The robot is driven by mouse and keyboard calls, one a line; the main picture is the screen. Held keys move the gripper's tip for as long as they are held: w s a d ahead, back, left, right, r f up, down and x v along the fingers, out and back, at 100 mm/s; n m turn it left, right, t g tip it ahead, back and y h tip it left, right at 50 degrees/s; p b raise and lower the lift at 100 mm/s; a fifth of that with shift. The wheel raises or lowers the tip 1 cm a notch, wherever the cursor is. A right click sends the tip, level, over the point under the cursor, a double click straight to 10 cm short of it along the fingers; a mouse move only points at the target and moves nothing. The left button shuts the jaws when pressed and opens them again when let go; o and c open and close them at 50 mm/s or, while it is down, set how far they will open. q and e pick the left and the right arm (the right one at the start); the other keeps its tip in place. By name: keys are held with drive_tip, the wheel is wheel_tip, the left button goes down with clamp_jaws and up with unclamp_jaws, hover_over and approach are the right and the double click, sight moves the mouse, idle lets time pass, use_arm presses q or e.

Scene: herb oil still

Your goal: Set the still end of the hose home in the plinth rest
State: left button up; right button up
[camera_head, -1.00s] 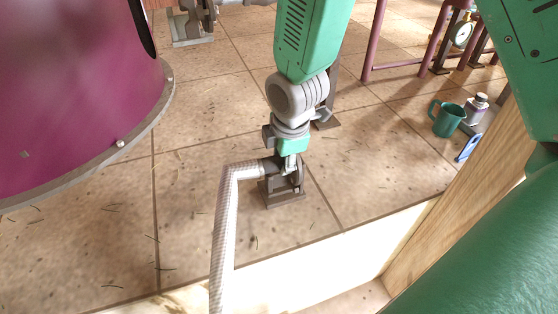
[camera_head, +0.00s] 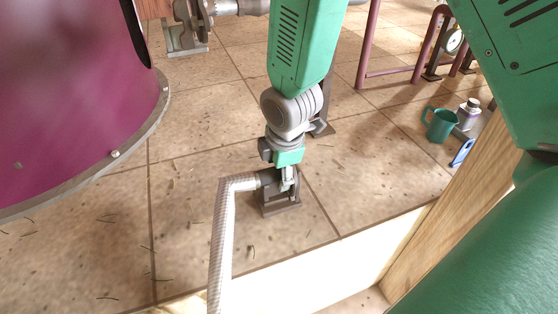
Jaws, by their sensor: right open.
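The pale braided hose (camera_head: 222,240) rises from the bottom edge and bends right. Its dark end fitting (camera_head: 267,180) lies at the plinth rest (camera_head: 277,205), a dark metal stand on the tiles. The fitting appears to sit in the rest's top; how deep it is seated I cannot tell. My right gripper (camera_head: 288,184) points down at the rest from above, open, right beside the hose end. Its fingers are small and partly merge with the dark rest. My left gripper is not in view.
A large magenta vessel (camera_head: 70,90) with a grey rim fills the left. A green mug (camera_head: 439,124), a small bottle (camera_head: 468,112) and a blue tool (camera_head: 461,152) are at the right, near a wooden beam (camera_head: 445,210). Open tiles lie around the rest.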

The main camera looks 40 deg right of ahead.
drive_tip(key=v, duration=1.1)
drive_tip(key=shift+r, duration=0.35)
